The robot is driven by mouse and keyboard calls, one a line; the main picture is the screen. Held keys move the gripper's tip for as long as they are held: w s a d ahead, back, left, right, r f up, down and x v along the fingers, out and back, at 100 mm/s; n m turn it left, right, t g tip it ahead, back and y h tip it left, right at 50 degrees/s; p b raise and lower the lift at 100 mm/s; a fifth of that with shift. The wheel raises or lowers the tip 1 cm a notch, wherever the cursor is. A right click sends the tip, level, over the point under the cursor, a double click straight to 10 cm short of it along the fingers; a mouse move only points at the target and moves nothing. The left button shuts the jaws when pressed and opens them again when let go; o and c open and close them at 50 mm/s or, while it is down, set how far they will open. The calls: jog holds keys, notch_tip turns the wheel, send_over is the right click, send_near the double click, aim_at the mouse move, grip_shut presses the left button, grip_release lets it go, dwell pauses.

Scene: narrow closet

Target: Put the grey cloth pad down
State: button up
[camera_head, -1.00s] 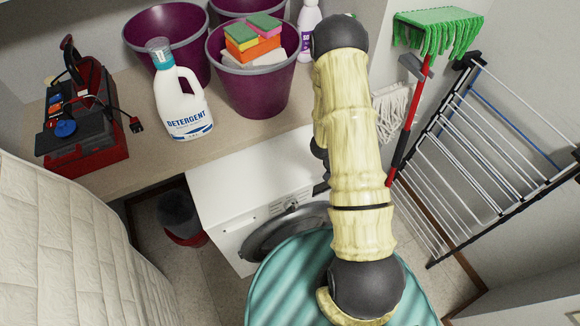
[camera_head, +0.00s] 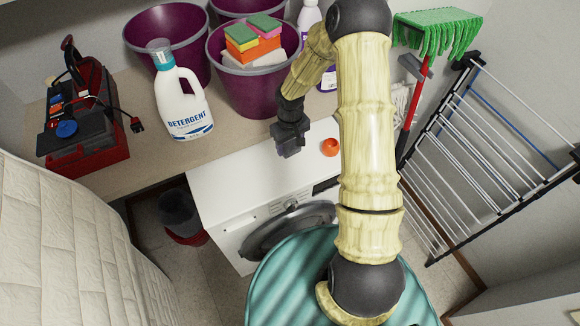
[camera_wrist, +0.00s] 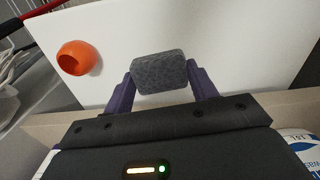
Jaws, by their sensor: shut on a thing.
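The grey cloth pad (camera_wrist: 160,73) is held between the two purple fingers of my gripper (camera_wrist: 160,85) in the wrist view. In the head view my gripper (camera_head: 289,146) hangs over the back part of the white washing machine top (camera_head: 237,172), left of an orange cup-like object. The pad is hardly discernible at the fingertips in the head view. The white top lies behind the pad in the wrist view (camera_wrist: 225,40). I cannot tell whether the pad touches it.
The orange cup (camera_head: 330,147) stands on the machine top; it also shows in the wrist view (camera_wrist: 78,58). A detergent bottle (camera_head: 182,95) and purple buckets (camera_head: 250,85) stand on the shelf behind. A drying rack (camera_head: 490,140) is at the right. The front left machine top is clear.

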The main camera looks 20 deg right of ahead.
jog(key=shift+a+f, duration=0.1)
jog(key=shift+s+f, duration=0.15)
jog(key=shift+f, duration=0.15)
jog(key=p, duration=0.2)
send_over(290, 168)
jog(key=shift+f, duration=2.55)
jog(key=shift+f+p, duration=0.45)
jog(key=shift+f, duration=1.45)
jog(key=o, duration=0.9)
jog(key=shift+w, duration=0.2)
jog(key=shift+s, duration=0.15)
